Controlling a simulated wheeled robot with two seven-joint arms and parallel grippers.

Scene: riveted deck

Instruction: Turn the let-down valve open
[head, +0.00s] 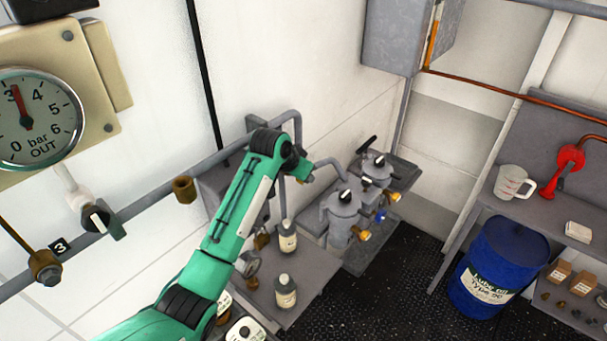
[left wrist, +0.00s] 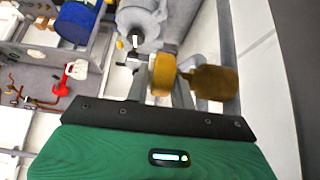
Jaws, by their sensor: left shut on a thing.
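I cannot tell whether these are the let-down valve, as no label shows. A little brass (head: 261,240) shows beside the arm there. The round OUT gauge (head: 38,118) has its red needle just above 3 bar. My right gripper is out of view.
Two grey filter pots (head: 341,215) with yellow knobs stand right of the arm. Small bottles (head: 286,290) stand on a shelf close to it. A grey pipe (head: 145,203) runs along the wall. A blue oil drum (head: 495,265) stands right, beyond dark open floor (head: 400,285).

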